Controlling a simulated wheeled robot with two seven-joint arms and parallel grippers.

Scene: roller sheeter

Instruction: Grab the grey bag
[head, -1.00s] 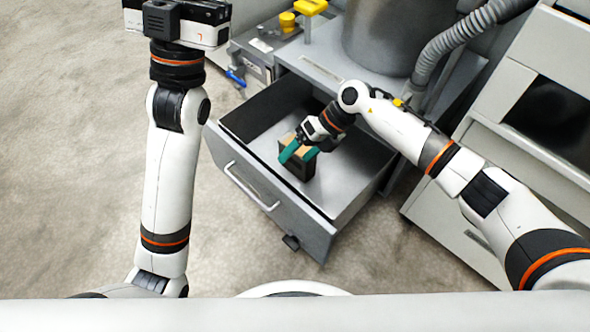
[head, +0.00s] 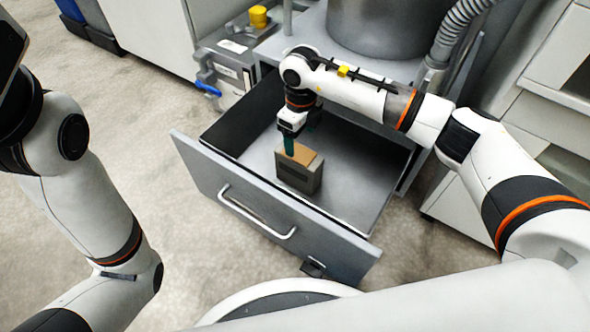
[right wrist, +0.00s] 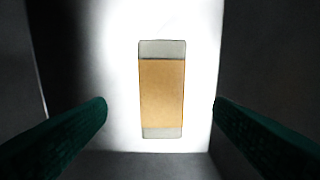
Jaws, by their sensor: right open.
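The grey bag (head: 297,178) looks like a small upright block with grey sides and a tan top, standing on the floor of the open drawer. In the right wrist view its top face (right wrist: 161,93) is tan with pale grey ends, near the middle of the picture. My right gripper (head: 301,142) points down over the bag, its green fingers apart. In the right wrist view the two fingers come in from either side, with the bag between them in the picture and no contact visible. My left gripper's fingers are out of view; only its arm shows at the left.
The drawer (head: 262,208) is pulled out, with a handle on its front and raised walls around the bag. A cabinet with a metal drum (head: 385,35) and a grey hose (head: 462,22) stands behind. Its floor is bare around the bag.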

